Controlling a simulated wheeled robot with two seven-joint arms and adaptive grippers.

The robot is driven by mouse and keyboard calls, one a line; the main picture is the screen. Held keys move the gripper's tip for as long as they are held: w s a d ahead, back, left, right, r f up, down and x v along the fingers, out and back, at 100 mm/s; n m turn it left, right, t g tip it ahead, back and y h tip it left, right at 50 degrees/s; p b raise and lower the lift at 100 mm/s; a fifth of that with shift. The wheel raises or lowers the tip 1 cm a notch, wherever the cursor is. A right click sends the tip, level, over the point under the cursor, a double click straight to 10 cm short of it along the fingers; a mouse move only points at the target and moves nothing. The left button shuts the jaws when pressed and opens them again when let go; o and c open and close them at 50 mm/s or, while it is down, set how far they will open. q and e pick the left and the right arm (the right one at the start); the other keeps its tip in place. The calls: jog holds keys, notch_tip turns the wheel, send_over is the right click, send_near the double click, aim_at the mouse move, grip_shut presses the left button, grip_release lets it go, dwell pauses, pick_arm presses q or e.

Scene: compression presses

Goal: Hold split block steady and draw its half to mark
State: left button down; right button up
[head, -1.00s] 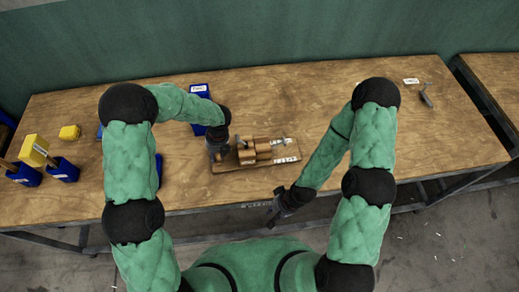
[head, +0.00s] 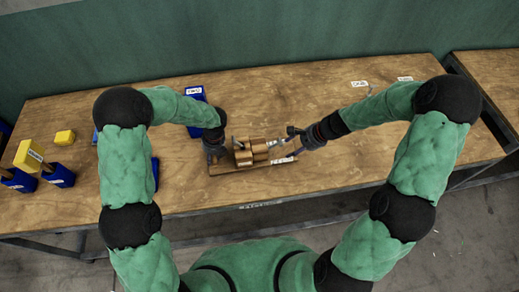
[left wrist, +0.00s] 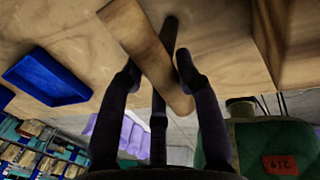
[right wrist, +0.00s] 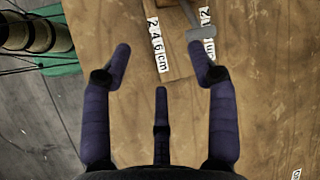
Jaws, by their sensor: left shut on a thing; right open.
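The wooden split block (head: 250,152) lies on a wooden board (head: 222,169) near the table's front edge. My left gripper (head: 218,148) is at its left end. In the left wrist view a wooden piece (left wrist: 148,40) passes between the left fingers (left wrist: 158,68), which are shut on it. My right gripper (head: 294,140) is open just right of the block, above the board's right end. In the right wrist view a grey handle (right wrist: 201,33) lies near the right fingertip, apart from or touching it, I cannot tell.
Blue holders (head: 60,175) and yellow blocks (head: 65,137) stand at the left. A blue labelled box (head: 195,93) stands behind my left gripper. White labels (head: 359,84) lie at the back right. The table's right part is largely clear.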

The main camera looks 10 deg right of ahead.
aim_at(281, 142)
jog(key=w+d+r+n, duration=0.1)
jog(key=w+d+r, duration=0.1)
jog(key=w+r, duration=0.15)
jog(key=shift+a+x, duration=0.1)
jog(key=shift+x, duration=2.95)
jog(key=shift+a+x, duration=0.15)
jog(key=shift+x, duration=2.85)
jog(key=shift+w+r, duration=0.15)
jog(key=shift+w, duration=0.05)
jog(key=shift+c, duration=0.3)
grip_shut()
